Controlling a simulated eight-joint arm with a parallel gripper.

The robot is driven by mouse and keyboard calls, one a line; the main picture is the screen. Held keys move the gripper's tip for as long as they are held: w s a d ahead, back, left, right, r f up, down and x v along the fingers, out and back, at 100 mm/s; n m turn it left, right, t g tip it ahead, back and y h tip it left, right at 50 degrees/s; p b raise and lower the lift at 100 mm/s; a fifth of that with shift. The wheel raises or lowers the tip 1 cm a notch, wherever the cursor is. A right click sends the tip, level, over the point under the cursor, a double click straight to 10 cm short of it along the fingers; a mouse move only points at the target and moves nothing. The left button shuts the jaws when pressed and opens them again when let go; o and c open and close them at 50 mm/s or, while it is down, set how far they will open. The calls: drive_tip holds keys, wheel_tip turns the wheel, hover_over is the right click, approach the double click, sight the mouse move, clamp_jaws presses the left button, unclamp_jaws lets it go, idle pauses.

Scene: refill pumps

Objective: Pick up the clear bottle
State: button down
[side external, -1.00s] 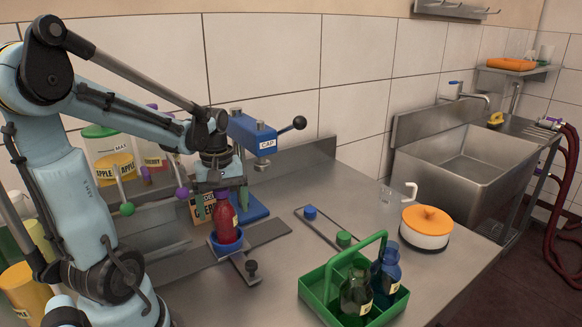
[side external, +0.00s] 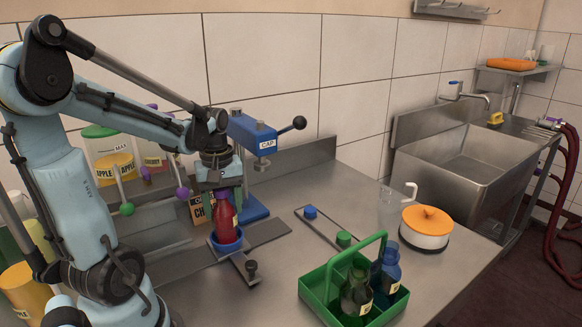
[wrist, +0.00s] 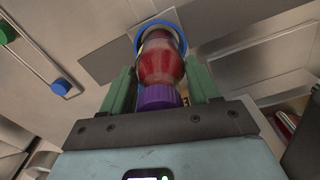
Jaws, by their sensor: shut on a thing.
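The clear bottle (side external: 225,224) is filled with red liquid. It stands upright with its base in a blue round holder (side external: 225,248) on the steel counter. In the wrist view the bottle (wrist: 162,66) shows its purple cap (wrist: 158,97), and the blue ring (wrist: 142,26) lies around its base. My gripper (side external: 226,196) points down over the bottle's upper part. Its green fingers (wrist: 161,85) lie on both sides of the bottle near the cap and are shut on it. The fingers partly hide the bottle's top in the side view.
A blue capping press (side external: 250,134) with a lever stands just behind the bottle. A green carrier (side external: 320,288) with dark bottles is at the front right. A white pot with an orange lid (side external: 427,220) is farther right. Large jars (side external: 110,160) stand at the left.

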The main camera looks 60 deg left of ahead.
drive_tip(key=shift+r, duration=0.15)
drive_tip(key=shift+r, duration=1.75)
drive_tip(key=w+d+r, duration=0.1)
drive_tip(key=d+r, duration=1)
drive_tip(key=r, duration=0.2)
drive_tip(key=shift+d, duration=0.3)
drive_tip(key=shift+w+r, duration=0.1)
